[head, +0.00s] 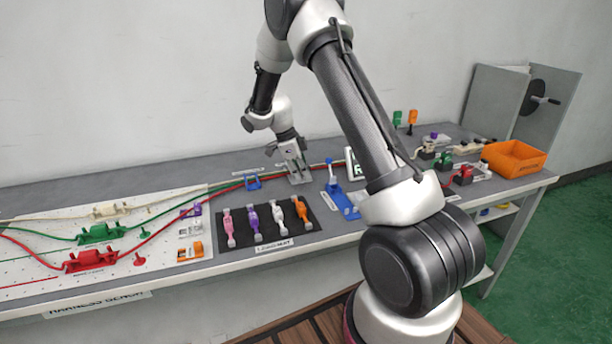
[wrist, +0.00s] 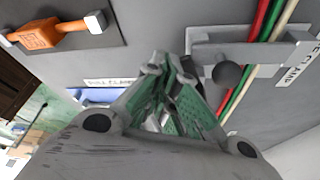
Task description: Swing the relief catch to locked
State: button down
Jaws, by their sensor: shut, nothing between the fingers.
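The relief catch appears to be the grey fixture (wrist: 205,58) with a dark round knob (wrist: 228,75) in the wrist view. Its grey bar lies across the red, green and cream cables. The label (wrist: 300,62) beside it is partly cut off, with "CLAMP" legible. My gripper (wrist: 160,68) is shut and empty, its fingertips just left of the fixture and knob; contact cannot be told. In the head view my gripper (head: 298,178) is low over the bench at the cables, hiding most of the fixture there.
A blue lever clamp (head: 336,190) stands right of my gripper. A dark mat (head: 268,232) with several coloured levers lies in front. A white harness board (head: 40,262) is at left. An orange bin (head: 515,158) and red and green fixtures stand at right.

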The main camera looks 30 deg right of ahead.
jog(key=shift+w+a, duration=0.2)
jog(key=shift+w, duration=0.1)
jog(key=shift+s+a, duration=0.1)
jog(key=shift+a, duration=0.05)
jog(key=shift+s+a, duration=0.25)
jog(key=shift+a, duration=0.3)
